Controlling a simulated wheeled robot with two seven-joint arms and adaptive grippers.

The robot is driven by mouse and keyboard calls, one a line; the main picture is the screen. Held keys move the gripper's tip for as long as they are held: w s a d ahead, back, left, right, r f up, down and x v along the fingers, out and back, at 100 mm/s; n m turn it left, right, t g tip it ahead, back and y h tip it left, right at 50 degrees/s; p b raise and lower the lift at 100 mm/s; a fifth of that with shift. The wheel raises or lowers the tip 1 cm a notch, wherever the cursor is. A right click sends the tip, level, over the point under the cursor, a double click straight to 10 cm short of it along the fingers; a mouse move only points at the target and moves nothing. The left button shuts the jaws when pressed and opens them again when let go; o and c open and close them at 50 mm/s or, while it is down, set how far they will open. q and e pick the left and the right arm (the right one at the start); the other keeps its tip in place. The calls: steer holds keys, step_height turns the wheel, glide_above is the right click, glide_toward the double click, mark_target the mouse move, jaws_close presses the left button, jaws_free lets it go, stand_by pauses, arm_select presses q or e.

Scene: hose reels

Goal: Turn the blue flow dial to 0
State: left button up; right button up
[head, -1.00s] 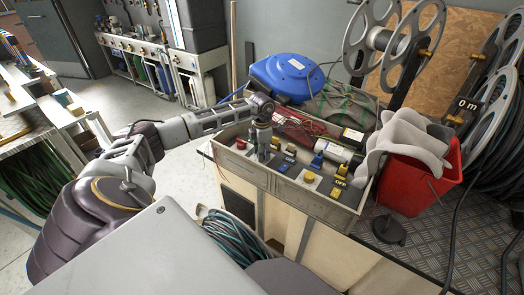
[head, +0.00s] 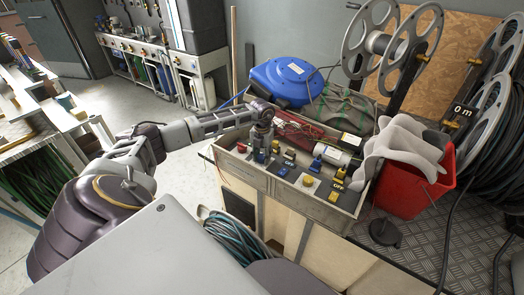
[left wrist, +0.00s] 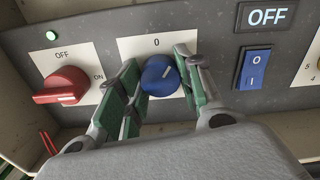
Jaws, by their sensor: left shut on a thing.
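The blue flow dial (left wrist: 159,76) is a round knob on a pale plate with a "0" printed above it. It carries a light mark whose exact direction I cannot tell. My left gripper (left wrist: 160,84) has its green-padded fingers on either side of the dial and is shut on it. In the head view my left gripper (head: 261,152) reaches down to the left part of the control panel, and hides the dial there. My right gripper is not in view.
A red rotary switch (left wrist: 62,86) marked OFF and ON sits left of the dial. A blue rocker switch (left wrist: 254,69) under an OFF sign sits close on the right. A blue hose reel (head: 286,80) stands behind the panel, and a red bucket (head: 410,187) to its right.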

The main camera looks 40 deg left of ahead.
arm_select(q)
steer(key=shift+r+n, duration=0.15)
steer(key=shift+n, duration=0.65)
steer(key=n+p, duration=0.2)
steer(key=n, duration=0.1)
steer(key=shift+a+n, duration=0.1)
steer(key=shift+n, duration=1)
steer(key=o, duration=1)
steer(key=shift+o, duration=0.2)
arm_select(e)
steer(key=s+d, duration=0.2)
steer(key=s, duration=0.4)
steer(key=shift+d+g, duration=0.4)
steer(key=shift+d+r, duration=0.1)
